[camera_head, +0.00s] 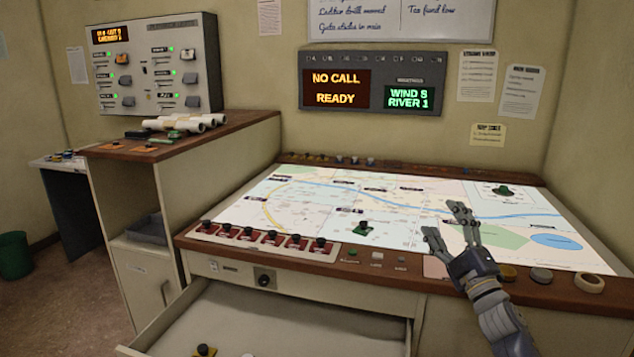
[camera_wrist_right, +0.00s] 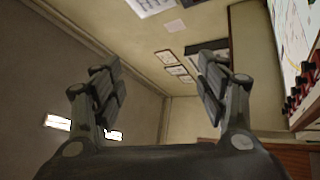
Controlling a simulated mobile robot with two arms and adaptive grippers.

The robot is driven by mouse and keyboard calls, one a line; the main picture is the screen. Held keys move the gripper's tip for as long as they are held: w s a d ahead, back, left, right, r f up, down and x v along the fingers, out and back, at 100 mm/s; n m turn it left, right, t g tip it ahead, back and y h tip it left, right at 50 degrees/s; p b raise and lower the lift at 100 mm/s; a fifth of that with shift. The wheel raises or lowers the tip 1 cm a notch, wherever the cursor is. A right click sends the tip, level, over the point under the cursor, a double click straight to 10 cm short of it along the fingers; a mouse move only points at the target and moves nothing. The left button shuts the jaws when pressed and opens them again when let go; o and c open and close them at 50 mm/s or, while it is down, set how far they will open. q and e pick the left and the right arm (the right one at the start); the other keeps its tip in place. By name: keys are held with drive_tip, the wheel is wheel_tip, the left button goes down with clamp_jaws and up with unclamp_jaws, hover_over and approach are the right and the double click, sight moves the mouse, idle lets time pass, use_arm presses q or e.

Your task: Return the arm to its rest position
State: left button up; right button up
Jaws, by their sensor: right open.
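My right gripper (camera_head: 447,225) is above the right part of the lit map table (camera_head: 300,220) in the head view, its arm coming in from the lower right. Its two fingers are spread apart with nothing between them. In the right wrist view the open fingers (camera_wrist_right: 155,95) frame only wall and ceiling, and the map edge (camera_wrist_right: 290,45) shows at the upper right. My left gripper is not in view.
A drawer (camera_head: 270,320) stands open below the desk front. Red-based pieces (camera_head: 270,238) line the front left edge. Green pieces stand on the map (camera_head: 363,229). A tape roll (camera_head: 589,283) lies at the front right. A wall display (camera_head: 372,83) hangs behind.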

drive_tip(key=w+d+f+m+g+h, duration=0.35)
drive_tip(key=d+f+m+h, duration=0.45)
drive_tip(key=m, duration=0.6)
drive_tip(key=s+a+f+g+y, duration=0.15)
drive_tip(key=s+f, duration=0.35)
drive_tip(key=f, duration=0.8)
drive_tip(key=s+a+f+g, duration=0.25)
drive_tip(key=s+f, duration=0.25)
drive_tip(key=f, duration=0.9)
drive_tip(key=s+a+f+g, duration=0.1)
drive_tip(key=s+f+g, duration=0.35)
drive_tip(key=f, duration=0.85)
drive_tip(key=s+a+f+g, duration=0.2)
drive_tip(key=s+f, duration=0.8)
drive_tip(key=s, duration=0.3)
drive_tip(key=s+a+f+g, duration=0.2)
drive_tip(key=s+f, duration=0.9)
drive_tip(key=s, duration=0.2)
drive_tip(key=s+a+f+g, duration=0.1)
drive_tip(key=s+f, duration=0.2)
drive_tip(key=s, duration=0.7)
drive_tip(key=s+a+f+g, duration=0.2)
drive_tip(key=s, duration=0.8)
drive_tip(key=s+a+f+g, duration=0.1)
drive_tip(key=s+f+g, duration=0.1)
drive_tip(key=s, duration=0.7)
drive_tip(key=shift+s+a+f+m+y, duration=0.25)
drive_tip(key=shift+s+f+y, duration=0.2)
drive_tip(key=shift+f, duration=0.35)
